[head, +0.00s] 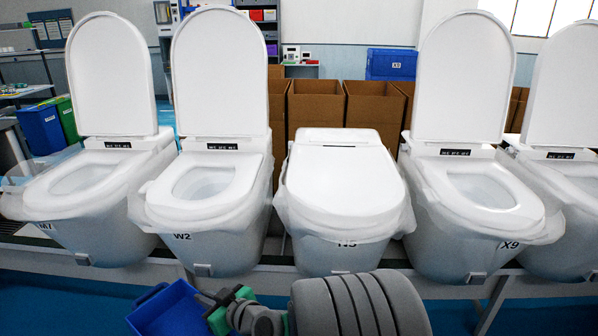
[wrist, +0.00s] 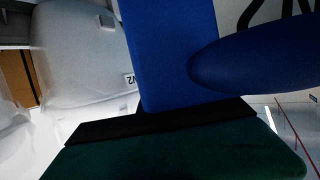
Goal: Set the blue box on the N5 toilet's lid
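The blue box (head: 168,312) is at the bottom of the head view, in front of the W2 toilet (head: 205,195) and below its seat. It is tilted, and its lower part is cut off. My gripper (head: 208,300), with black and green fingers, is shut on the box's right edge. In the wrist view the blue box (wrist: 172,55) fills the upper middle, against a black pad on a green finger. The N5 toilet (head: 338,250) stands right of the box with its white lid (head: 345,180) closed; the lid's top is bare.
The X9 toilet (head: 475,210) and the W2 toilet flank N5, both with lids raised. The M7 toilet (head: 85,190) is at the left, lid also up. Cardboard boxes (head: 315,105) stand behind the row. A low support rail runs under the toilets; blue floor lies in front.

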